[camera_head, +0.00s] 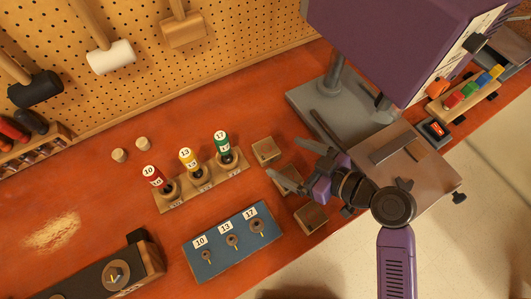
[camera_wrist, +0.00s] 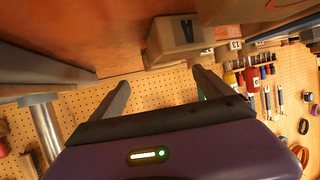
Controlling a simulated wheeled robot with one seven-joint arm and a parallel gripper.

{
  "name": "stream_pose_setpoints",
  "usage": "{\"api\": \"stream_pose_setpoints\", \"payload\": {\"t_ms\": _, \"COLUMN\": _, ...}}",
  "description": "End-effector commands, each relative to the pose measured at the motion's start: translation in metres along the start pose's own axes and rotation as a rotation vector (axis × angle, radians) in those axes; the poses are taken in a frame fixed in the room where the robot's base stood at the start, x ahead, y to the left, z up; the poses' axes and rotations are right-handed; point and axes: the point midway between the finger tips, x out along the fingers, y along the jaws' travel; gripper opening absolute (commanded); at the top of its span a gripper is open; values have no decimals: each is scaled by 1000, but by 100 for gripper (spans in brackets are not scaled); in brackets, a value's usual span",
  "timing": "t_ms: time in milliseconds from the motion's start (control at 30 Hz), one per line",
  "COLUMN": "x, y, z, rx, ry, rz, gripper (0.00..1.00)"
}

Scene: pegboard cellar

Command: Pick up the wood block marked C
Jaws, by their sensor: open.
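Three wood blocks stand in a row on the orange-red bench in the head view: a far block (camera_head: 266,150), a middle block (camera_head: 289,174) partly hidden by my gripper, and a near block (camera_head: 311,218). No letter is readable on them there, so I cannot tell which is C. My gripper (camera_head: 301,165) is open and empty, with its fingers over or beside the middle block. In the wrist view, one wood block (camera_wrist: 176,40) with an unreadable dark mark lies beyond the open fingertips of my gripper (camera_wrist: 160,82). It is not between the fingers.
A holder with numbered red, yellow and green bottles (camera_head: 200,181) and a blue tray (camera_head: 230,244) lie left of the blocks. A purple drill press (camera_head: 385,45) with a grey base stands at right. Pegboard (camera_head: 160,75) closes the back.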

Motion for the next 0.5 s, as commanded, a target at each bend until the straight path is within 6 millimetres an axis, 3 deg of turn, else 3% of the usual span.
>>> {"api": "stream_pose_setpoints", "payload": {"t_ms": 500, "x": 53, "y": -1, "z": 0, "rx": -11, "ry": 4, "rz": -10, "gripper": 90}}
